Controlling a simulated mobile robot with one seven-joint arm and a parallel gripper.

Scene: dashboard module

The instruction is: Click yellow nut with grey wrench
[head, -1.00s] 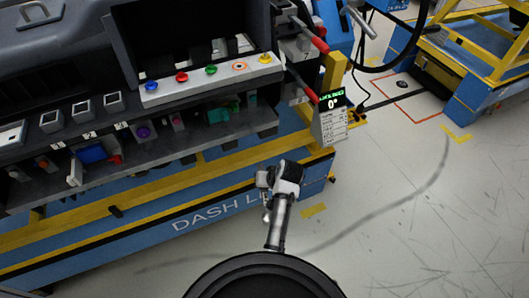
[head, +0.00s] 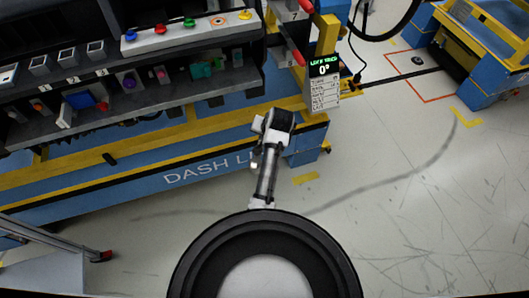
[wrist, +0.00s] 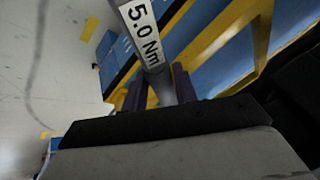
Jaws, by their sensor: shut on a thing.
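In the wrist view my gripper (wrist: 150,96) is shut on the grey wrench (wrist: 143,38), whose white label reads "5.0 Nm". The wrench runs up out of the top of that view, so its working end is not visible. In the head view my arm's wrist shows in front of the blue bench base; the fingers and the wrench cannot be made out there.
Open floor (head: 400,190) lies to the right.

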